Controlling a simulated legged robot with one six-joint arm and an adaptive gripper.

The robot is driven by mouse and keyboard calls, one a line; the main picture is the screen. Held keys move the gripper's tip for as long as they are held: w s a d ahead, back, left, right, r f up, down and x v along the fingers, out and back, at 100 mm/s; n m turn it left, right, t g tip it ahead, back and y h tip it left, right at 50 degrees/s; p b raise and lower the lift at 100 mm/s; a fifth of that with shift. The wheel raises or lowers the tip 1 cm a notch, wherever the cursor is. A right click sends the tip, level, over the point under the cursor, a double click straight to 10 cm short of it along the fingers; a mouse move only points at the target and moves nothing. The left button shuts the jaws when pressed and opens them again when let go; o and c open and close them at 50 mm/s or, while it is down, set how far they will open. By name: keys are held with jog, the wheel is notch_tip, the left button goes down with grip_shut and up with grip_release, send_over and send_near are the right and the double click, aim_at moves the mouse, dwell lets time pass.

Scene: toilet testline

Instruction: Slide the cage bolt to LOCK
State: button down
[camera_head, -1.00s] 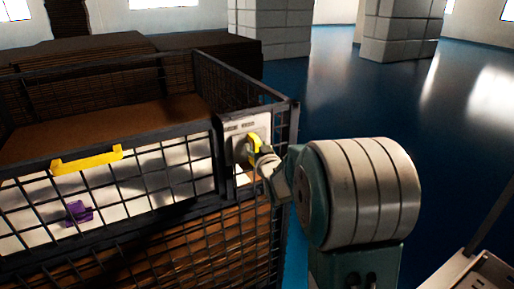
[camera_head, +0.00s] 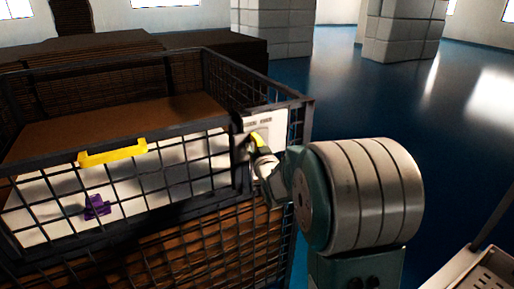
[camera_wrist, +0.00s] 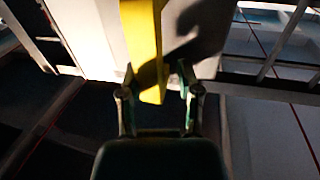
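The bolt's yellow handle (camera_wrist: 143,40) runs down from the top of the wrist view, and its lower end lies between my two fingers. My gripper (camera_wrist: 157,92) is open around it, with visible gaps on both sides. In the head view the yellow handle (camera_head: 257,140) shows small in front of the pale lock plate (camera_head: 280,124) at the cage's right corner post. My gripper (camera_head: 262,165) is right at it, and my arm hides part of the plate. The plate's lettering is too small to read.
The dark wire cage (camera_head: 150,133) fills the left, with a yellow bar (camera_head: 112,153) on its front panel and a purple object (camera_head: 97,206) behind the mesh. Blue floor (camera_head: 335,95) lies open behind and to the right. A pale tray-like object (camera_head: 480,270) is at the lower right.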

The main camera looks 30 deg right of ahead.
jog(key=shift+d+y, duration=0.25)
jog(key=shift+y, duration=0.05)
jog(key=c, duration=0.6)
grip_release()
jog(key=shift+d, duration=0.3)
jog(key=shift+o, duration=0.2)
jog(key=shift+a, duration=0.85)
jog(key=shift+d, duration=0.75)
jog(key=s+a, duration=0.2)
jog(key=s, duration=0.9)
jog(key=shift+s, duration=0.4)
jog(key=shift+f, duration=0.1)
